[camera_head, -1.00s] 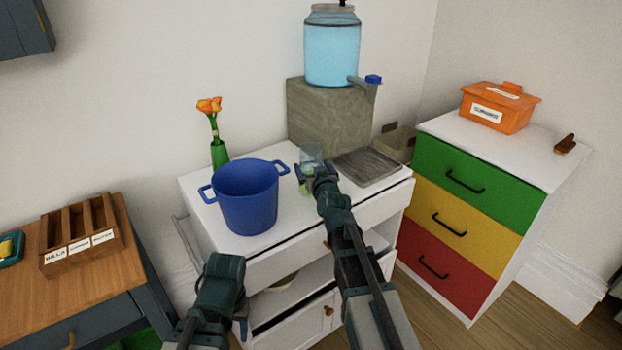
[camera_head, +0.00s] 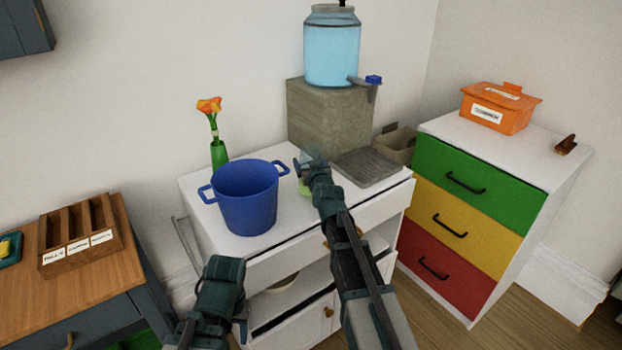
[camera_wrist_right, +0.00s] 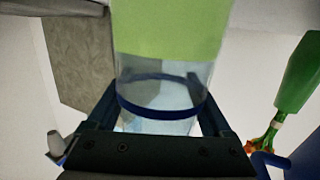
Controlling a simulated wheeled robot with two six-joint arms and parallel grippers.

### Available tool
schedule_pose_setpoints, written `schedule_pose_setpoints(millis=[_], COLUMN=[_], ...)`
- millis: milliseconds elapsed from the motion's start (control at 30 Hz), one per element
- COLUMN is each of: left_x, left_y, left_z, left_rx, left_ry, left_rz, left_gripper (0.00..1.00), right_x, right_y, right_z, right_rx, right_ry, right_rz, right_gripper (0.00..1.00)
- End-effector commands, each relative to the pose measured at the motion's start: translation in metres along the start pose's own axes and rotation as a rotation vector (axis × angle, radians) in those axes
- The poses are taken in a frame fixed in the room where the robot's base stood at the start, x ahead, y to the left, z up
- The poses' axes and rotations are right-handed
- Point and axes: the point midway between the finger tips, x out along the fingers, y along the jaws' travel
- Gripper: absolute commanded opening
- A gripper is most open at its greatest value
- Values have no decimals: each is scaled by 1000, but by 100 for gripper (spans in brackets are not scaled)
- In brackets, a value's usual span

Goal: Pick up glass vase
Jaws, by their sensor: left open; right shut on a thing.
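The glass vase, a clear cylinder, shows upside down in the right wrist view (camera_wrist_right: 160,88), with a dark blue band around it at the jaws. My right gripper (camera_wrist_right: 160,105) is shut on it. In the head view my right gripper (camera_head: 308,167) is over the white cabinet top, to the right of the blue pot, and the vase (camera_head: 311,155) is faint and mostly hidden behind it. A green area shows just under the jaws; I cannot tell whether it belongs to the vase. My left gripper (camera_head: 240,328) is low, in front of the cabinet, open and only partly visible.
The blue pot (camera_head: 248,200) stands close on the left, with a green vase of orange flowers (camera_head: 219,153) behind it. A stone block (camera_head: 330,115) carrying a water dispenser (camera_head: 332,50) stands behind. A grey tray (camera_head: 368,167) lies to the right.

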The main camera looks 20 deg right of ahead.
Motion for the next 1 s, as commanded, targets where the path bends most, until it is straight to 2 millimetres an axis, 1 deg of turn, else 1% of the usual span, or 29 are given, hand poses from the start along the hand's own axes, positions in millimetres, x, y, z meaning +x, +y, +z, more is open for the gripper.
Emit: schedule_pose_setpoints(millis=[33, 67, 100, 467, 667, 933, 967, 1000], left_x=[0, 0, 0, -2, -15, -43, -38, -38], left_y=[0, 0, 0, 0, -1, -4, -4, -4], left_z=[0, 0, 0, 0, 1, 2, 2, 2], left_rx=[0, 0, 0, 0, 0, 0, 0, 0], left_ry=[0, 0, 0, 0, 0, 0, 0, 0], left_rz=[0, 0, 0, 0, 0, 0, 0, 0], left_gripper=[50, 50, 50, 50, 50, 50, 50, 50], right_x=[0, 0, 0, 0, -2, -7, -18, -26], right_y=[0, 0, 0, 0, 0, 0, 3, 6], right_z=[0, 0, 0, -2, -15, -43, -36, -35], right_rx=[0, 0, 0, 0, 0, 0, 1, 2], right_ry=[0, 0, 0, 1, 1, 2, 1, 1], right_rz=[0, 0, 0, 0, 0, 0, 2, 2], right_gripper=[8, 3, 0, 0, 0, 0, 0, 0])
